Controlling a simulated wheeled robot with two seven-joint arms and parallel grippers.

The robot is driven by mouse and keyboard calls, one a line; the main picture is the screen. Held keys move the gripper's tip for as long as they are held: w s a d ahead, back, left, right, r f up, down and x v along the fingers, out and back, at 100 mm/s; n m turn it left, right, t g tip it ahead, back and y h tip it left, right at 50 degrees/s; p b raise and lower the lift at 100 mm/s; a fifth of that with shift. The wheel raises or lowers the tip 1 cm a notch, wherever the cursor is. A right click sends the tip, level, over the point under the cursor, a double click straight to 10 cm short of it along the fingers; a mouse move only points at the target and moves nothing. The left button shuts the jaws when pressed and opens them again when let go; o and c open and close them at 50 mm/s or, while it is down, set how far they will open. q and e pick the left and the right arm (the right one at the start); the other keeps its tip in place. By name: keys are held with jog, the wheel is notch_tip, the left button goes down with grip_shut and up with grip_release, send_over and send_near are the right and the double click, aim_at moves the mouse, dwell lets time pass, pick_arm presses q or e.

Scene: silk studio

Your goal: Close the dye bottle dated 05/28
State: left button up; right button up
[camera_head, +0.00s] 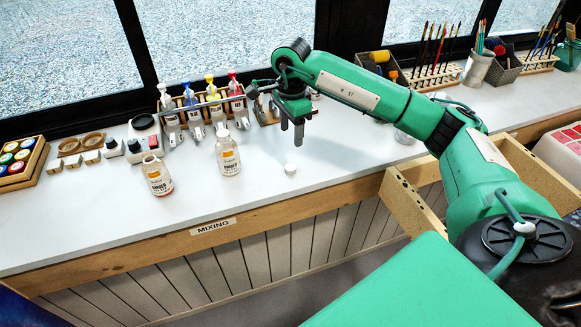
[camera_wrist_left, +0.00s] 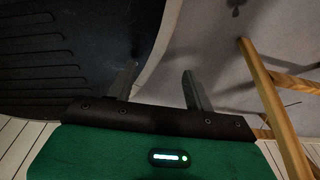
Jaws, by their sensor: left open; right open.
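Two small dye bottles with orange and white labels stand upright on the white bench: the left bottle (camera_head: 158,178) with reddish contents, and the right bottle (camera_head: 228,156), which looks clear or pale. Their dates are too small to read. A small white cap (camera_head: 290,169) lies on the bench to the right of both bottles. My right gripper (camera_head: 292,131) is open and empty, pointing down above the bench, behind the cap and right of the bottles. My left gripper (camera_wrist_left: 158,82) is open and empty in the left wrist view, away from the bottles.
A rack of dispensers with coloured tops (camera_head: 208,103) stands behind the bottles. Brush holders (camera_head: 432,78) stand at the back right. A wooden drawer (camera_head: 405,200) sticks out below. Bench around the cap is clear.

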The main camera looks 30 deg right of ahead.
pick_arm(q)
jog(key=shift+s+r+p, duration=0.2)
jog(key=shift+s+p, duration=0.25)
jog(key=shift+s, duration=0.4)
pick_arm(e)
send_over(290, 167)
jog(key=f, duration=0.7)
jog(key=shift+d, duration=0.2)
jog(key=shift+f, duration=0.2)
notch_tip(290, 167, down, 4)
jog(key=shift+a+r+p, duration=0.15)
jog(key=shift+p, duration=0.7)
jog(key=shift+f, duration=0.6)
pick_arm(q)
jog(key=shift+s+a+r, duration=0.15)
jog(key=shift+s+r, duration=0.05)
jog(key=shift+s, duration=0.35)
jog(key=shift+s+a+r, duration=0.1)
jog(key=shift+s+r, duration=0.05)
jog(key=shift+s, duration=0.35)
pick_arm(e)
jog(key=shift+c, duration=0.5)
jog(key=c, duration=1)
